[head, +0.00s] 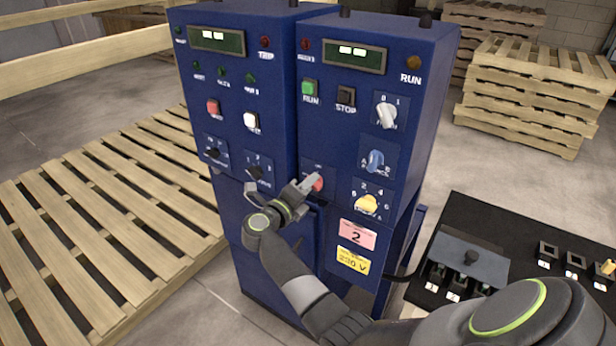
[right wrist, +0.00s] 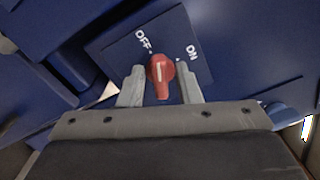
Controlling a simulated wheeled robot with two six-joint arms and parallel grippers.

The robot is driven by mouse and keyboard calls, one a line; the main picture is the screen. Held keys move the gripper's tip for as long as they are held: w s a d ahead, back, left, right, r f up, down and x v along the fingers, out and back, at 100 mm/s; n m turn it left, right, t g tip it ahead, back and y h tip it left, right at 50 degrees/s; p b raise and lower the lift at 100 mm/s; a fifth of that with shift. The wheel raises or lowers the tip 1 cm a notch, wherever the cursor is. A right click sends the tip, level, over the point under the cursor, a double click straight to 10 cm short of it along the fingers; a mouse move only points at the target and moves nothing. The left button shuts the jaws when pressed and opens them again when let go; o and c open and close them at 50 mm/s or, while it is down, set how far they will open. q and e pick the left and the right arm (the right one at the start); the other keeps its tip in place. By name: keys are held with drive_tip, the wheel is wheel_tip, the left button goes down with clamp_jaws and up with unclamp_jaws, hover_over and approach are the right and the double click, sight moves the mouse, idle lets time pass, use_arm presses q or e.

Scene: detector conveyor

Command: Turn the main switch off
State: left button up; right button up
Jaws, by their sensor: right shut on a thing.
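The main switch is a red rotary knob (right wrist: 160,72) on a blue plate marked OFF and ON in the right wrist view. Its white line points up and slightly left, toward the OFF side. In the head view the red knob (head: 317,182) sits low on the right-hand blue cabinet, partly covered by my gripper. My right gripper (head: 309,184) is shut on the knob, with one finger on each side of it in the right wrist view (right wrist: 160,88). My left gripper is not in view.
The right-hand blue cabinet (head: 335,115) also carries a green RUN button (head: 310,88), a black STOP button (head: 346,97), and white (head: 386,114), blue (head: 375,160) and yellow (head: 367,203) knobs. A black panel (head: 470,212) stands at right. Pallets lie left (head: 90,215) and back right (head: 535,90).

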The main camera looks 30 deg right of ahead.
drive_tip(key=n+p, duration=0.3)
drive_tip(key=n, duration=0.1)
drive_tip(key=shift+n, duration=0.3)
drive_tip(key=shift+f+p, duration=0.1)
drive_tip(key=shift+p, duration=0.2)
drive_tip(key=o, duration=0.6)
